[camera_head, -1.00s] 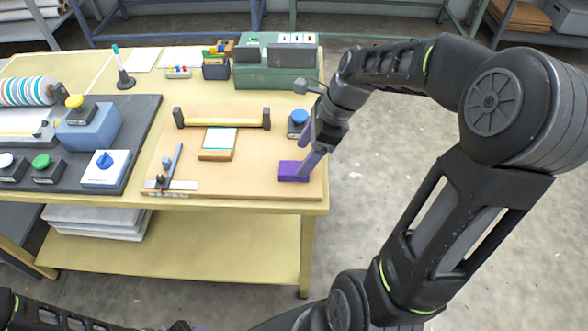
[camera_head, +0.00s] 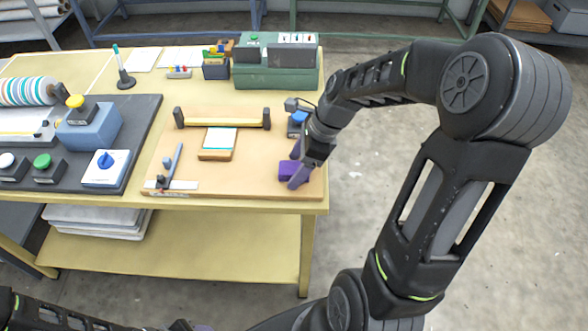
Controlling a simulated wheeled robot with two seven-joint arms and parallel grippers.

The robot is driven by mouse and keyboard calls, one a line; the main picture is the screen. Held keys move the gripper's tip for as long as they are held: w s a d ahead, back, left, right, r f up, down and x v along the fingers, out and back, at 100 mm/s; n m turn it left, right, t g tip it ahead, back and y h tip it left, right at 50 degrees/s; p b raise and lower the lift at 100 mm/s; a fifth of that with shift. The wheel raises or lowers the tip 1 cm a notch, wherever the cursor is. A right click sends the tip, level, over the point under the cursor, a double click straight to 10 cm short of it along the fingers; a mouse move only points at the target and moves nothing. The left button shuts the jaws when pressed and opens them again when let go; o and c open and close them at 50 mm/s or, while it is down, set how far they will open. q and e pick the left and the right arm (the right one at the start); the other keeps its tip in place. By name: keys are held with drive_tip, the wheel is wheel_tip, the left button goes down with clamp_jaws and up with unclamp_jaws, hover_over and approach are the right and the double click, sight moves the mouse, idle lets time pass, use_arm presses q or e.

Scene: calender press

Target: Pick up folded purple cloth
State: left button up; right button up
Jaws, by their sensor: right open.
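The folded purple cloth (camera_head: 288,169) lies flat on the right part of the tan board (camera_head: 245,185), near its front edge. My right gripper (camera_head: 295,170) is open and comes down over the cloth from the upper right. Its two purple-grey fingers are spread, one toward the far side of the cloth and one at its right front. The fingers cover part of the cloth, and I cannot tell whether they touch it. My left arm (camera_head: 60,318) shows at the bottom left; its fingertips are mostly out of sight.
On the board are a bar on two posts (camera_head: 222,118), a small wooden block with a white and teal top (camera_head: 218,143), a blue knob (camera_head: 297,120) close to my right gripper, and a slide lever (camera_head: 172,168). A green box (camera_head: 277,72) stands behind. The board's front middle is clear.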

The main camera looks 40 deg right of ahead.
drive_tip(key=shift+c, duration=0.3)
drive_tip(key=c, duration=1.4)
